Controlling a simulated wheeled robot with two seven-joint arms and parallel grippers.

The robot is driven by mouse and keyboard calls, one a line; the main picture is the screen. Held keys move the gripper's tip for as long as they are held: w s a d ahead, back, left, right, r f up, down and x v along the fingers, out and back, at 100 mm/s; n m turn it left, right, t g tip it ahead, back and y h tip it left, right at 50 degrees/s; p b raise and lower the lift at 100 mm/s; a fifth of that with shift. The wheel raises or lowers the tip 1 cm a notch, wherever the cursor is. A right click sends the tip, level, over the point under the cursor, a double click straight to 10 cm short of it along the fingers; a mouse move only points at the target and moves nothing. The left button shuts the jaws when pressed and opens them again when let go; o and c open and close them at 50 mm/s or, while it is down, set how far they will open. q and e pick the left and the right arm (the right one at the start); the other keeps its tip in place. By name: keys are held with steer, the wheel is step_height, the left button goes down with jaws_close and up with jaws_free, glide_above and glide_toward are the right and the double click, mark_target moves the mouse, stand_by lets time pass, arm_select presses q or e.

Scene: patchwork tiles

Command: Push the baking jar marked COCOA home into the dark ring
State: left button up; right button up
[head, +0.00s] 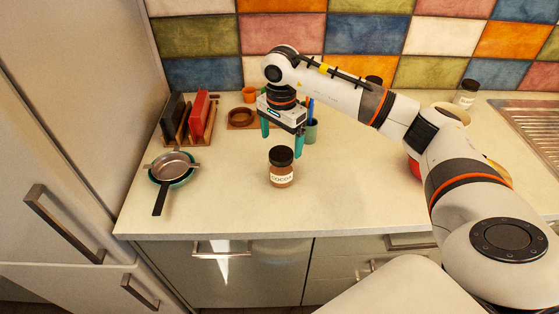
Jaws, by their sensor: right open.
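The COCOA jar (281,173) stands upright on the counter, with a black lid and a white label facing me. The dark ring (240,116) lies on a small brown board at the back of the counter, left of and farther back than the jar. The jar is apart from the ring. My right gripper (282,140) is open and empty, its teal fingers pointing down just above and behind the jar's lid in the picture. I cannot tell whether a finger touches the jar. My left gripper is not in view.
A small pan on a teal bowl (182,182) stands at the left. A wooden rack (184,136) with dark and red boards is behind it. An orange cup (249,94) and a teal cup (311,131) stand near the ring. The counter (235,205) around the jar is clear.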

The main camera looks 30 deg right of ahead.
mark_target(281, 153)
step_height(281, 153, down, 2)
steer(key=shift+f, duration=0.2)
step_height(281, 153, down, 5)
steer(key=p, duration=0.3)
steer(key=shift+w+d+r, duration=0.1)
steer(key=shift+w+d, duration=0.05)
steer(key=shift+f, duration=0.35)
steer(key=shift+w+f, duration=0.1)
steer(key=shift+f, duration=0.1)
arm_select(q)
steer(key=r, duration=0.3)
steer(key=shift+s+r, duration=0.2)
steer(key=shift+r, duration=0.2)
arm_select(e)
steer(key=c, duration=1.3)
steer(key=shift+r, duration=0.1)
